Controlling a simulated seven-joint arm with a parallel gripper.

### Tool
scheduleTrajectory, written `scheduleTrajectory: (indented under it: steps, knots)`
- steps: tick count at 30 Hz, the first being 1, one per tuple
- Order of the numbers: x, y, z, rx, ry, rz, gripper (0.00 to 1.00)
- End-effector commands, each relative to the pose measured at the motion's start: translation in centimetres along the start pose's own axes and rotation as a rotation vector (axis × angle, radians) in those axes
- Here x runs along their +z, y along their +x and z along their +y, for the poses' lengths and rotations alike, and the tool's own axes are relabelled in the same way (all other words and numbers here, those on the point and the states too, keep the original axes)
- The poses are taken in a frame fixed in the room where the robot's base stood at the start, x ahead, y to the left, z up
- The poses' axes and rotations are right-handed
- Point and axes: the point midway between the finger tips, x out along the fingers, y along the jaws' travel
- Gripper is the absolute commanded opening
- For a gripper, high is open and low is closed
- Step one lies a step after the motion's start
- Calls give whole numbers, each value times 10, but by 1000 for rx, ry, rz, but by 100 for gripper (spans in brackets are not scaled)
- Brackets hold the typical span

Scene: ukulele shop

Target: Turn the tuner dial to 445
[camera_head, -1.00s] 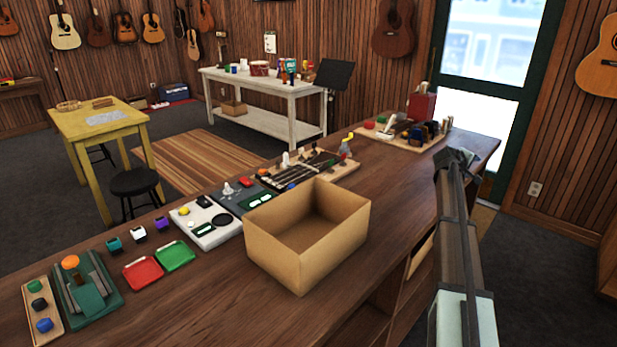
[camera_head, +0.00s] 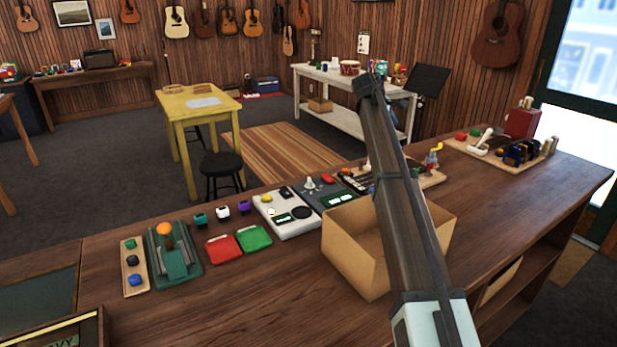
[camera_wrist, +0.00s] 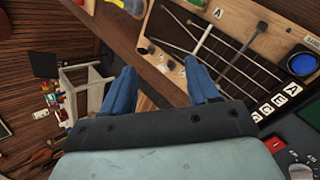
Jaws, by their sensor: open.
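Two panel devices lie on the counter in the head view, left of and behind the cardboard box. The pale one (camera_head: 285,213) has a yellow button, a small green display and a round black part. The dark grey one (camera_head: 327,194) has a silver knob (camera_head: 310,184), a red button and a green display. The dark device shows partly in the wrist view (camera_wrist: 285,135), with a pale knob (camera_wrist: 299,171) at the bottom edge. My gripper (camera_wrist: 163,78) is open and empty, its blue fingers apart, away from both devices.
An open cardboard box (camera_head: 350,268) stands on the counter under my arm. A string board (camera_wrist: 235,55) lies beyond it. Green (camera_head: 254,238) and red (camera_head: 223,248) trays, small cubes and a green device (camera_head: 172,255) are to the left.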

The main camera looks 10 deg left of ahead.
Motion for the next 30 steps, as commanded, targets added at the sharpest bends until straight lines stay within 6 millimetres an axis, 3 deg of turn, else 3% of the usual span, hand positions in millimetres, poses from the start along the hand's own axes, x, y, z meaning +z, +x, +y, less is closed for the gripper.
scheduleTrajectory:
  steps: [1,6,12,18,21,25,30]
  knots:
    - [-30,-20,-12,-30,-63,19,60]
    - [-108,-82,-60,-144,-281,72,60]
    - [-177,-150,-119,-257,-524,128,60]
    - [-210,-190,-156,-321,-667,161,60]
    - [-215,-196,-163,-333,-695,167,60]
    - [-216,-190,-168,-337,-702,167,60]
    - [-216,-168,-177,-337,-700,167,60]
